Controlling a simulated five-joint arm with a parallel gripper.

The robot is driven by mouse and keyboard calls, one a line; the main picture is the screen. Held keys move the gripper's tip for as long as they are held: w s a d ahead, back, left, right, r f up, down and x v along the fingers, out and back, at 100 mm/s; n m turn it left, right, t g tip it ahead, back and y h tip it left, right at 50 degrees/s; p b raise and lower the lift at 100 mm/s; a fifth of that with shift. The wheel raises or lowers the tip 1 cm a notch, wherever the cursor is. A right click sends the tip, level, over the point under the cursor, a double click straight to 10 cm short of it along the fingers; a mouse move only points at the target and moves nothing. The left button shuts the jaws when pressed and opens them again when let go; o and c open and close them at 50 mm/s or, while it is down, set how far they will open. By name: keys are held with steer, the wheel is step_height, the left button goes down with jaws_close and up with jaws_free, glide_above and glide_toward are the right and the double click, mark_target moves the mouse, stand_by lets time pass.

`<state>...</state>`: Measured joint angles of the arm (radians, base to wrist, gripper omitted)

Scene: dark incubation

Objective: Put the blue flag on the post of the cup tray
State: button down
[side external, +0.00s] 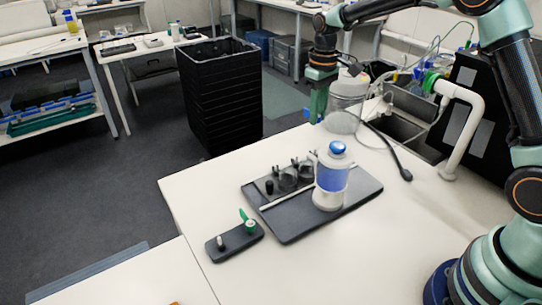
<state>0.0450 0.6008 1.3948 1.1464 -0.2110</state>
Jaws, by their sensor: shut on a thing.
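My gripper (318,106) is raised at the top middle, above and behind the far edge of the white bench, and points down. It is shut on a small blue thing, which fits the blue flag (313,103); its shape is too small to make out. The dark cup tray (290,232) lies on the bench, well below and apart from my gripper. On it are small clear cups (288,177), several short dark uprights, and a white rod (284,197). I cannot tell which upright is the post.
A white bottle with a blue label (331,180) stands on the cup tray's right part. A small dark holder (232,244) with a green flag (248,221) and a pale peg (221,241) lies at front left.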

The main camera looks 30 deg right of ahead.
steer(key=shift+d+f, duration=0.15)
steer(key=shift+f, duration=1.85)
steer(key=shift+d+f, duration=0.1)
steer(key=shift+f, duration=1.9)
steer(key=shift+f, duration=0.2)
steer(key=shift+f, duration=0.35)
steer(key=shift+f, duration=0.25)
steer(key=shift+f, duration=0.25)
steer(key=c, duration=0.7)
jaws_free()
steer(key=shift+o, duration=0.2)
